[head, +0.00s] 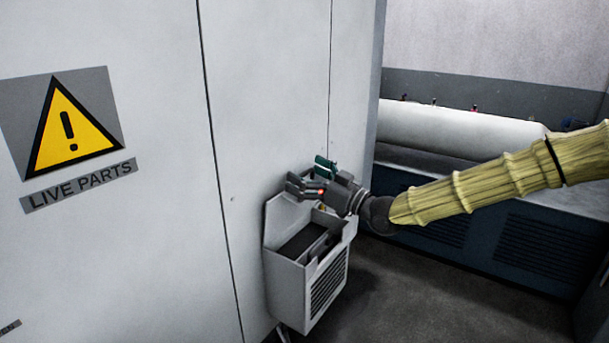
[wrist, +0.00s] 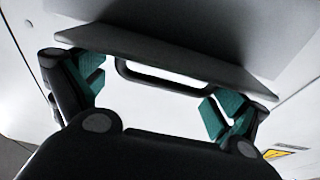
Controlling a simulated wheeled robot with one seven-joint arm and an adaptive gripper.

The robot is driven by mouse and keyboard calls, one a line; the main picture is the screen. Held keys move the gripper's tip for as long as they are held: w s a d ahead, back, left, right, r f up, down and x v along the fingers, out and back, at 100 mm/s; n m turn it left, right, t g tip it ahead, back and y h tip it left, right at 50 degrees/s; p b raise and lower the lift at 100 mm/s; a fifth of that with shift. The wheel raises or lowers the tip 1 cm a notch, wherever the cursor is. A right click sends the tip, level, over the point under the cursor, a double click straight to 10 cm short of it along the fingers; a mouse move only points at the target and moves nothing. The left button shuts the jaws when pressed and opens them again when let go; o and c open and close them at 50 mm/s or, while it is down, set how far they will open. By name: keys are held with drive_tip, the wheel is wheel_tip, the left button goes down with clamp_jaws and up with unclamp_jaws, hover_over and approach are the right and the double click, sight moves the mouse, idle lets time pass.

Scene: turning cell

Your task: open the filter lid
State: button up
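The filter box (head: 308,290) is a grey housing with a slotted side, fixed low on the white cabinet. Its lid (head: 279,222) stands raised, near upright, by the cabinet face, and the dark inside of the box shows. My gripper (head: 312,178) is at the lid's upper edge. In the wrist view the lid (wrist: 165,52) slants across the top, with a dark loop handle (wrist: 165,84) along its edge. My gripper (wrist: 155,95) has its green-padded fingers spread wide, one either side of the handle and apart from it. Nothing is held.
The white cabinet (head: 120,250) fills the left, with a yellow warning sign (head: 73,127) reading LIVE PARTS. A dark blue machine base (head: 510,245) with a light rounded cover (head: 450,130) stands at the right. Bare dark floor (head: 400,300) lies between them.

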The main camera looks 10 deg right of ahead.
drive_tip(key=shift+s+f, duration=0.1)
drive_tip(key=shift+f, duration=0.05)
drive_tip(key=v, duration=1.1)
drive_tip(key=shift+s+d, duration=0.25)
drive_tip(key=shift+d, duration=0.15)
